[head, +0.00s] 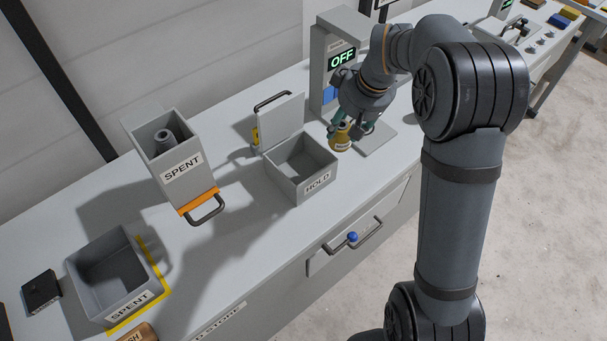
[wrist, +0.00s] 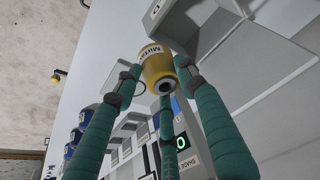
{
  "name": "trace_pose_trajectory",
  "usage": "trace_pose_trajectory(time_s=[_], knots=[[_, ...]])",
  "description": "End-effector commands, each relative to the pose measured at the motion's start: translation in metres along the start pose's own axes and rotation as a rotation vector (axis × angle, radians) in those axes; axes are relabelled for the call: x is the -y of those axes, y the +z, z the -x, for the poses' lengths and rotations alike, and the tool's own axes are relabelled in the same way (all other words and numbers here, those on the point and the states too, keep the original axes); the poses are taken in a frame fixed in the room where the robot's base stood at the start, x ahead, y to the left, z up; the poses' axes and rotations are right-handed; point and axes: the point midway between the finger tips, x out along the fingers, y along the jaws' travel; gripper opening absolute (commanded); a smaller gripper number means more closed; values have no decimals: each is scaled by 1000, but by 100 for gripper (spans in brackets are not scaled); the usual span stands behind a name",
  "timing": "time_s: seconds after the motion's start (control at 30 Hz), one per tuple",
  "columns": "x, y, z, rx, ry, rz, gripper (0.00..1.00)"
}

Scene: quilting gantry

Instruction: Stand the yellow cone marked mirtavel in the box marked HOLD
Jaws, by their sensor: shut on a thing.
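My gripper (head: 347,128) is shut on the yellow cone (head: 340,138), just right of the box marked HOLD. In the wrist view the cone (wrist: 157,68) sits between the green fingertips; its label is partly hidden and begins "Mirta". I cannot tell how far the cone is above the bench. The box marked HOLD (head: 281,180) is a grey open box that looks empty, with its lid (head: 281,122) raised at the back. The cone is outside this box, beyond its right side.
A machine with an OFF display (head: 326,88) stands behind my gripper. Left are a tall grey SPENT container (head: 186,172) holding a dark grey piece and an open SPENT bin (head: 93,300). A drawer handle with a blue knob (head: 352,236) is on the bench front.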

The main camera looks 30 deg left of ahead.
Motion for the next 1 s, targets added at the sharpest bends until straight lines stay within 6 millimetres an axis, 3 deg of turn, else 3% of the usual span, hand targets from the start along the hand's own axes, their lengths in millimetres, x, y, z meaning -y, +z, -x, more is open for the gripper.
trace_pose_trajectory(time_s=[0.1,0.3,0.47,0.6,1.0], knots=[[40,-19,-15,-1,-33,91,9],[80,-30,-29,-2,-63,174,8],[88,-24,-50,4,-72,188,8],[89,-15,-74,2,-71,189,8],[88,0,-119,0,-70,189,8]])
